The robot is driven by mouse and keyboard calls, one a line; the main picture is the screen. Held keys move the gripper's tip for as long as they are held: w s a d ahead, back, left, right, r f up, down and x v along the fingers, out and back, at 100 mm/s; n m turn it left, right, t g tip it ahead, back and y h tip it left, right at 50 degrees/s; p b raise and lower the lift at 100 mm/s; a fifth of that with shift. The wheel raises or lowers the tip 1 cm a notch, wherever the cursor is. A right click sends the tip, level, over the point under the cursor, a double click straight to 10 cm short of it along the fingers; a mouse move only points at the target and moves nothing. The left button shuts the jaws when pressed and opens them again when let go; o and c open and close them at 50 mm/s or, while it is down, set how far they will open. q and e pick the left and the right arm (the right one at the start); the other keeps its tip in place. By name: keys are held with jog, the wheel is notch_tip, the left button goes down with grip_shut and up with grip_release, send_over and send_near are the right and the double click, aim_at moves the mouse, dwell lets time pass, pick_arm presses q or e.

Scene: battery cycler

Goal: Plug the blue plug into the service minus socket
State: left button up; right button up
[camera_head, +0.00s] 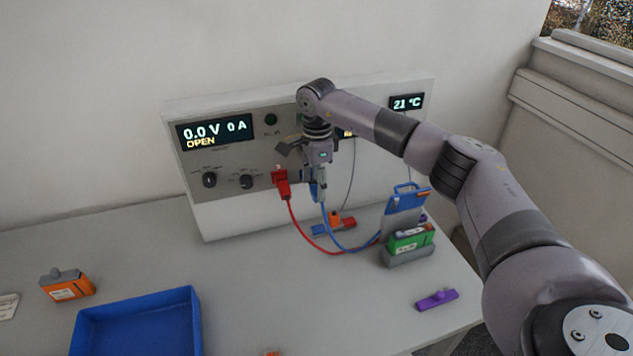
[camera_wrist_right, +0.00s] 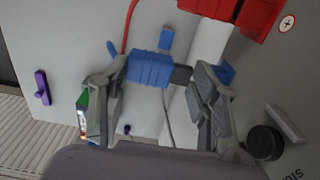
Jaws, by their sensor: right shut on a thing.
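The blue plug (camera_wrist_right: 150,69) sits between the two fingers of my right gripper (camera_wrist_right: 168,75) in the wrist view, its dark end toward the right finger. In the head view my right gripper (camera_head: 316,180) is shut on the plug close in front of the cycler panel, just right of the red plug (camera_head: 281,182). The red plug also shows at the top of the wrist view (camera_wrist_right: 235,12). The blue cable (camera_head: 328,225) hangs below the gripper. The service minus socket cannot be made out; my gripper and arm cover part of the panel. My left gripper is out of view.
The cycler (camera_head: 222,215) stands at the back of the table. A red cable (camera_head: 300,225) hangs in front of it. A green battery (camera_head: 408,240) in a grey holder stands right. A blue tray (camera_head: 195,330), an orange battery (camera_head: 68,288) and a purple piece (camera_head: 436,300) lie nearer.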

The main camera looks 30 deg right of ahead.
jog(key=shift+s, duration=0.35)
jog(key=shift+s+a+f+p, duration=0.1)
jog(key=shift+s+a+p, duration=0.1)
jog(key=shift+s, duration=0.65)
jog(key=shift+s+a+r+p, duration=0.1)
jog(key=shift+s+a+p, duration=0.15)
jog(key=shift+s, duration=0.6)
jog(key=shift+s+a+f+p, duration=0.1)
jog(key=shift+s+a+p, duration=0.1)
jog(key=shift+s, duration=0.65)
jog(key=shift+a, duration=0.1)
